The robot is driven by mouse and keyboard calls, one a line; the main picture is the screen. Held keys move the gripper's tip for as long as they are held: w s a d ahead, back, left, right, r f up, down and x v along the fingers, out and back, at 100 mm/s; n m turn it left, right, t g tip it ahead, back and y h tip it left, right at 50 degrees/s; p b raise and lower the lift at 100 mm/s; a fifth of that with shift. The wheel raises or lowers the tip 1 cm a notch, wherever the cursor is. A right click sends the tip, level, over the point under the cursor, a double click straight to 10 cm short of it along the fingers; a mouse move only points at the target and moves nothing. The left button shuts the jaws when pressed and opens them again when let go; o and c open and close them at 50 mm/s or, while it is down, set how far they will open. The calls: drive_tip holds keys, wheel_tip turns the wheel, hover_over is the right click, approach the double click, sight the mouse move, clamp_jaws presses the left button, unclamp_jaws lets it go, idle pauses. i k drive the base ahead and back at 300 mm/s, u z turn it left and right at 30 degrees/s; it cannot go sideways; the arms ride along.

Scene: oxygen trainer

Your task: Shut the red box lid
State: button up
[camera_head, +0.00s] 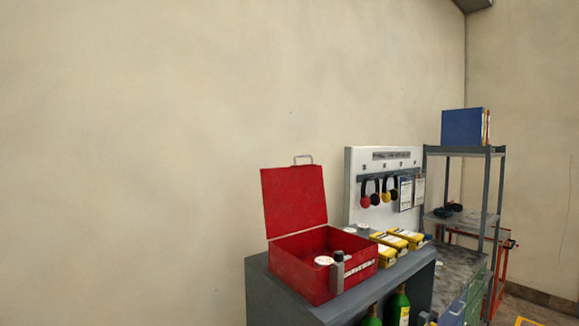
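A red metal box (305,284) stands on top of a dark grey cabinet at the lower middle of the head view. Its red lid (294,201) is open and stands upright at the back of the box, leaning slightly back. A small grey bottle-like item (338,271) is at the front of the box. My gripper does not show in this view.
The grey cabinet (262,296) also carries several yellow boxes (389,257) right of the red box. Green bottles (400,305) stand below its top. A white panel (356,190) with hanging items and a grey shelf (489,190) are to the right. The wall at left is bare.

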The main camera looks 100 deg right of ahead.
sight(294, 199)
drive_tip(key=z, duration=1.75)
